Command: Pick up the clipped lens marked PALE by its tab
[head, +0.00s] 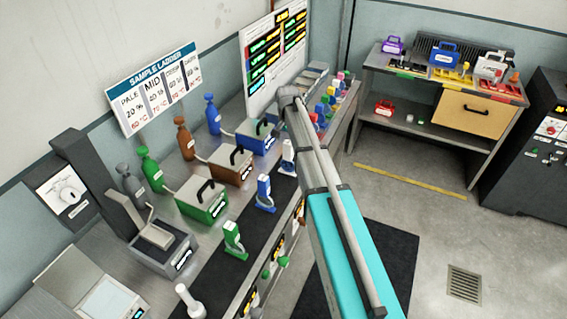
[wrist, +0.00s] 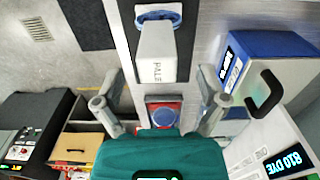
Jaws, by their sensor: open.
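The lens marked PALE shows in the wrist view as an upright white tab (wrist: 155,52) with dark lettering, above a blue ring-shaped base (wrist: 158,19). My gripper (wrist: 160,82) is open, its two grey fingers apart on the left and right. The tab appears in the upper middle between the finger lines, and nothing is held. I cannot tell how far the tips are from it. In the head view my fingers are hidden by my arm. A white clip (head: 288,155) stands on the bench left of my arm, its lettering unreadable there.
Blue (head: 265,192) and green (head: 232,238) clips stand nearer on the bench. Green (head: 200,203), brown (head: 232,166) and blue (head: 257,135) boxes line its back. In the wrist view, a blue box (wrist: 270,50) with a black handle stands right of the tab.

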